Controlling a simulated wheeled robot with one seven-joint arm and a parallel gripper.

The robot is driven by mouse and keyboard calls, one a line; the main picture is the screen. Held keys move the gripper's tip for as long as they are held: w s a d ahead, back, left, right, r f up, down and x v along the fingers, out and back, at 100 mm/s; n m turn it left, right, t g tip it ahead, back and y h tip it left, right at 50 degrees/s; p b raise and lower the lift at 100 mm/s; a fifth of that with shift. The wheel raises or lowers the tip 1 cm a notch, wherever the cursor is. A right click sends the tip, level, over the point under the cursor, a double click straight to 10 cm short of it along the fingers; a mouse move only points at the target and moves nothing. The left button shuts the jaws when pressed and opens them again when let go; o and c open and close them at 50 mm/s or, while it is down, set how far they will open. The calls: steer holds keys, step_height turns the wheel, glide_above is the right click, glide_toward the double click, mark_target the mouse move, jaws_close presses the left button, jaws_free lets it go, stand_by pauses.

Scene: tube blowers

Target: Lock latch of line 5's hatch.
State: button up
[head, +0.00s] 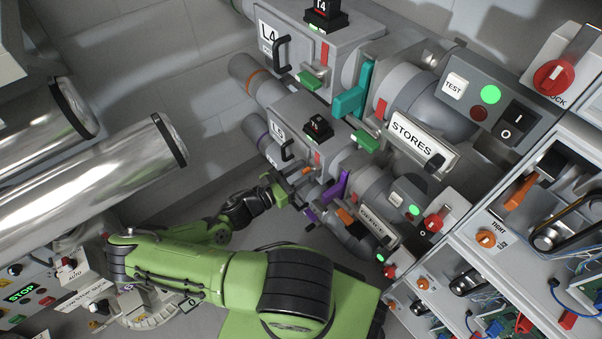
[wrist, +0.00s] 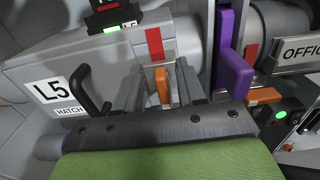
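Line 5's hatch (wrist: 95,65) is a grey box in the wrist view with an "L5 HATCH" label and a black handle (wrist: 84,88). Its orange latch (wrist: 162,88) points upright in that view, below a red mark (wrist: 155,45). My gripper (wrist: 159,80) has its two grey fingers apart, one on each side of the latch. A gap shows between latch and fingers; whether a finger touches it lower down is hidden. In the head view, my gripper (head: 299,181) is at the front of the L5 box (head: 293,140), and largely hides the latch.
A purple lever (wrist: 234,68) stands close right of my fingers, with the OFFICE sign (wrist: 300,49) beyond. The L4 box (head: 310,45) with its green latch (head: 313,77) and teal lever (head: 352,95) lies above in the head view. Shiny pipes (head: 95,175) are at left.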

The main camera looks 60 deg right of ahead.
jaws_close()
steer(key=shift+s+m, duration=0.1)
steer(key=shift+m, duration=0.2)
steer(key=m, duration=0.1)
steer(key=m+p, duration=0.1)
steer(key=m, duration=0.1)
steer(key=shift+s+a, duration=0.2)
steer(key=shift+s, duration=0.05)
steer(key=m, duration=0.3)
steer(key=s+m, duration=0.1)
steer(key=m, duration=0.1)
steer(key=shift+a+f, duration=0.25)
steer(key=shift+f, duration=0.15)
steer(key=m, duration=0.2)
steer(key=f+m, duration=0.1)
steer(key=m, duration=0.1)
steer(key=shift+s+a+m, duration=0.1)
steer(key=shift+s+m, duration=0.1)
steer(key=shift+m, duration=0.2)
steer(key=shift+f+m, duration=0.25)
steer(key=shift+m, duration=0.85)
steer(key=shift+f+m, duration=0.2)
steer(key=shift+m, duration=0.9)
